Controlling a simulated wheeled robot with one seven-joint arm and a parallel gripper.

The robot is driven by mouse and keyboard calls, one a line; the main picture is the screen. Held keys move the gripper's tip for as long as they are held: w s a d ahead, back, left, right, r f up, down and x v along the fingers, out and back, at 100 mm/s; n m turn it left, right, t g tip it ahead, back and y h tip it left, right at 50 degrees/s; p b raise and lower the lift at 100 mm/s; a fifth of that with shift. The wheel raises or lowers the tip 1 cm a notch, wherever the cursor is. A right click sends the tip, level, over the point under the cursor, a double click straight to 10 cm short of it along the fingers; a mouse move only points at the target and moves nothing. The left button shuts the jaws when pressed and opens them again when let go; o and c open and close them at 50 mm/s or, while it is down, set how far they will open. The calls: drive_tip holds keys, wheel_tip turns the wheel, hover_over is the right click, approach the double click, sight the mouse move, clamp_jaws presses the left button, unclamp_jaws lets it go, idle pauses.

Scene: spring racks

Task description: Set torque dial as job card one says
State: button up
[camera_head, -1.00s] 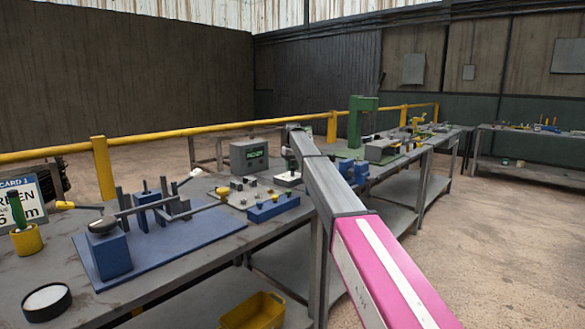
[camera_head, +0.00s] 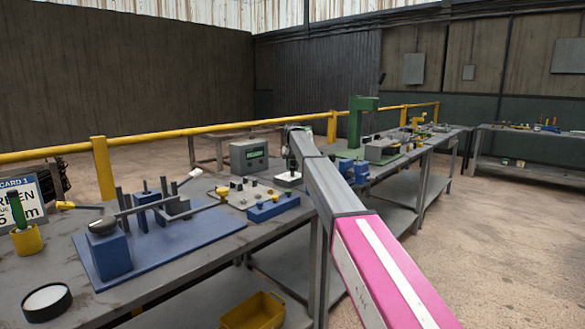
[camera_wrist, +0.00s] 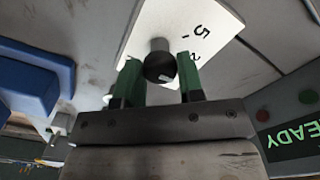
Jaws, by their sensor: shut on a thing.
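The torque dial is a dark round knob (camera_wrist: 159,64) on a white plate (camera_wrist: 205,28) with black numbers, of which a 5 and a 2 show. My gripper (camera_wrist: 159,80) is shut on the knob, one green finger on each side. In the head view my gripper (camera_head: 291,164) is above the white plate (camera_head: 288,180), and my arm hides part of it. The job card (camera_head: 24,206) stands at the left edge.
A grey box (camera_head: 249,156) with a green screen stands beside the plate; its screen reads READY in the wrist view (camera_wrist: 291,138). A blue block (camera_head: 272,207) and a blue board with a fixture (camera_head: 170,245) lie nearer. A yellow rail (camera_head: 190,134) runs behind the bench.

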sight(292, 167)
drive_tip(key=o, duration=0.9)
drive_tip(key=shift+r, duration=0.15)
wheel_tip(292, 167, up, 11)
drive_tip(key=shift+f, duration=0.2)
drive_tip(key=shift+s, duration=0.1)
